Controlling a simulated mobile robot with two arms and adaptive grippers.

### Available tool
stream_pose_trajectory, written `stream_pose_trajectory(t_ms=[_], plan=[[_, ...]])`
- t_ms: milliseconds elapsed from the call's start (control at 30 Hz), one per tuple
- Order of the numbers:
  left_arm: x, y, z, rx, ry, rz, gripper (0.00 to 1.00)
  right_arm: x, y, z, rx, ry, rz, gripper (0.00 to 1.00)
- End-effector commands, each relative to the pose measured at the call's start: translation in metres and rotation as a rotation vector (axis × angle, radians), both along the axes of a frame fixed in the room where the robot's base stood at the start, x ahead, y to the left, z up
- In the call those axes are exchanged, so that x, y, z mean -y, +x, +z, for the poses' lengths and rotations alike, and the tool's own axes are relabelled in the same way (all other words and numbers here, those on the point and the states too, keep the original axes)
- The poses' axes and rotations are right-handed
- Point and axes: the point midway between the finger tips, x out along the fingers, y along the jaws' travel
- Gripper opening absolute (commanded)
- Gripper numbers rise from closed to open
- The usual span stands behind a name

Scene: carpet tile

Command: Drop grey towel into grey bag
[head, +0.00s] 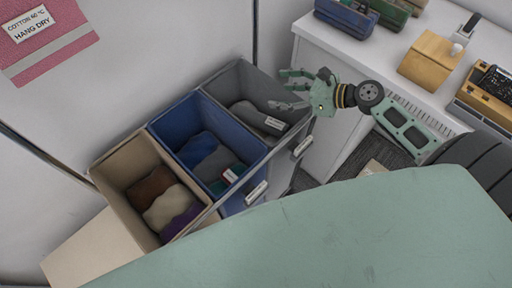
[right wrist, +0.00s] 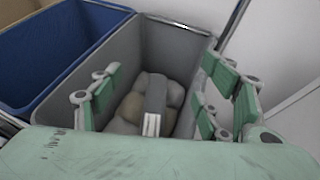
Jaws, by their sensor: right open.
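The grey bag (head: 232,82) is the far compartment of a row of three and stands open. In the head view, my right gripper (head: 292,88) is over its right side with fingers spread and empty. In the right wrist view, the open fingers (right wrist: 155,108) frame the inside of the grey bag (right wrist: 179,44). A grey folded piece (right wrist: 156,92) with a pale end lies between them in the picture, over rounded grey-beige bundles. Grey cloth (head: 256,117) also lies inside the bag in the head view. I cannot tell which piece is the grey towel. My left gripper is out of view.
The blue bag (head: 168,122) and beige bag (head: 112,163) hold folded cloths. A white counter (head: 387,67) at the right carries boxes and a yellow-brown holder (head: 430,62).

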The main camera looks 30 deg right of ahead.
Motion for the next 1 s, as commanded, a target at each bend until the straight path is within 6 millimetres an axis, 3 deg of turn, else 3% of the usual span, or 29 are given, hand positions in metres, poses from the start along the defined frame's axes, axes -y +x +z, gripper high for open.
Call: stream_pose_trajectory(t_ms=[200, 400, 1000], plan=[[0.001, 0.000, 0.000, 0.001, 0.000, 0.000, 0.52, 0.022, -0.029, 0.014, -0.002, 0.000, 0.001, 0.70], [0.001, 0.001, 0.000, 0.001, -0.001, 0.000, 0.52, 0.034, -0.044, 0.023, 0.000, 0.000, 0.000, 0.70], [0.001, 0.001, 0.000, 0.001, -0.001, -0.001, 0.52, 0.036, -0.047, 0.025, 0.001, 0.000, 0.000, 0.70]])
